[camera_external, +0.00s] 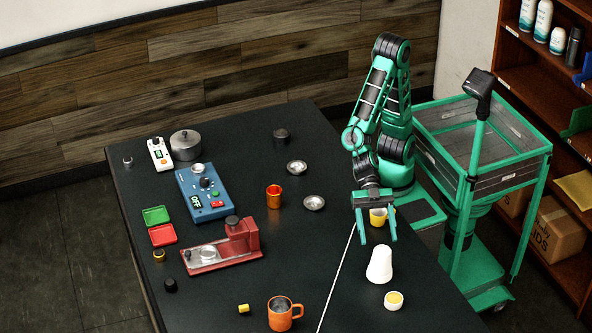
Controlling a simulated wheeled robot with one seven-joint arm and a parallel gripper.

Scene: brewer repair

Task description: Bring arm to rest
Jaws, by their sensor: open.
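My green arm rises from its mobile base at the right side of the dark table (330,130). It bends over at the elbow and reaches down over the table's right part. My gripper (377,238) points downward with its two fingers spread apart. A yellow cup (378,217) shows between the fingers, partly hidden by the gripper. I cannot tell whether the fingers touch it. A white cone-shaped piece (379,265) stands just in front of the gripper.
A small white cup with yellow contents (394,300) and an orange mug (281,312) stand near the front. A red device (225,248), a blue device (203,193) and a pot (186,145) stand at the left. A white line (336,278) runs across the table. Shelves (550,60) stand at the right.

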